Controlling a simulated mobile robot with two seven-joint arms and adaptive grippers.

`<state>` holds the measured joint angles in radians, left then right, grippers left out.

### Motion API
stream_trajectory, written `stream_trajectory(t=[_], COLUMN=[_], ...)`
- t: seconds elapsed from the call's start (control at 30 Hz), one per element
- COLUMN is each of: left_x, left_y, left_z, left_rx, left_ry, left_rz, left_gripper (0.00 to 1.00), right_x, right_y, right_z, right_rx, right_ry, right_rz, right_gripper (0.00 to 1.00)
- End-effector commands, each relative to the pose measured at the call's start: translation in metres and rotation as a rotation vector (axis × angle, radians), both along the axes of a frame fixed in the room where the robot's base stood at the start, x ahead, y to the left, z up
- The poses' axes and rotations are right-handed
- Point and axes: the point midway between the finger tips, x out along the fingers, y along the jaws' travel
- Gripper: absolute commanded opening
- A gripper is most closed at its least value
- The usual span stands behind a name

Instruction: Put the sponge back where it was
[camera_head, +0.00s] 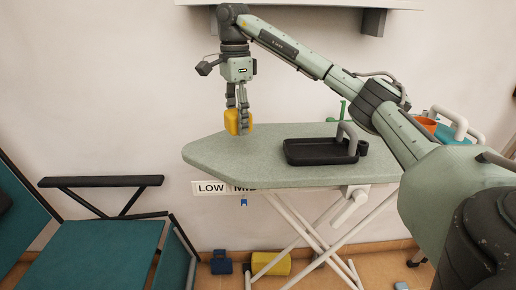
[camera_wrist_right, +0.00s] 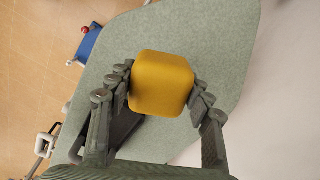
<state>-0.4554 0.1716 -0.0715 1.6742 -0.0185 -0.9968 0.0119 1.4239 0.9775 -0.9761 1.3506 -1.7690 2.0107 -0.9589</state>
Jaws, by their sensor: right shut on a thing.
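The sponge (camera_head: 232,122) is a yellow block with rounded edges. My right gripper (camera_head: 240,112) is shut on it, pointing down over the left end of the green ironing board (camera_head: 235,160). In the right wrist view the sponge (camera_wrist_right: 161,84) sits between the two fingers of the gripper (camera_wrist_right: 162,88), with the board (camera_wrist_right: 225,50) behind it. I cannot tell for sure whether the sponge touches the board. My left gripper is in neither view.
A black tray (camera_head: 310,152) with a grey handle stands mid-board. An orange pot (camera_head: 426,124) is at the right. A LOW label (camera_head: 211,188) hangs at the board's front edge. A teal chair (camera_head: 105,250) stands at the left. A wall shelf (camera_head: 300,4) is above.

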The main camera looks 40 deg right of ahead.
Motion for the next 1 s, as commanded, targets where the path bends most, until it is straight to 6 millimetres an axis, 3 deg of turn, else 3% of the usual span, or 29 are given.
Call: stream_trajectory(t=[0.1,0.3,0.47,0.7,1.0], left_x=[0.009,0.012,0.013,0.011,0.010], left_y=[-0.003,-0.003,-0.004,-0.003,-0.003], left_z=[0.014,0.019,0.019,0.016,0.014], left_rx=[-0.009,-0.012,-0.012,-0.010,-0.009], left_ry=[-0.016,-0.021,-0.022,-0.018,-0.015], left_rz=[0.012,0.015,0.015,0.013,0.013], left_gripper=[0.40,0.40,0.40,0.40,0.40], right_x=[-0.019,-0.035,-0.037,-0.038,-0.037], right_y=[-0.021,-0.039,-0.041,-0.041,-0.041], right_z=[-0.018,-0.032,-0.040,-0.072,-0.075], right_rx=[-0.002,-0.001,-0.001,-0.001,0.000], right_ry=[0.003,0.000,0.000,0.003,-0.001], right_rz=[-0.004,-0.001,0.001,0.000,0.001], right_gripper=[0.24,0.24,0.24,0.24,0.24])
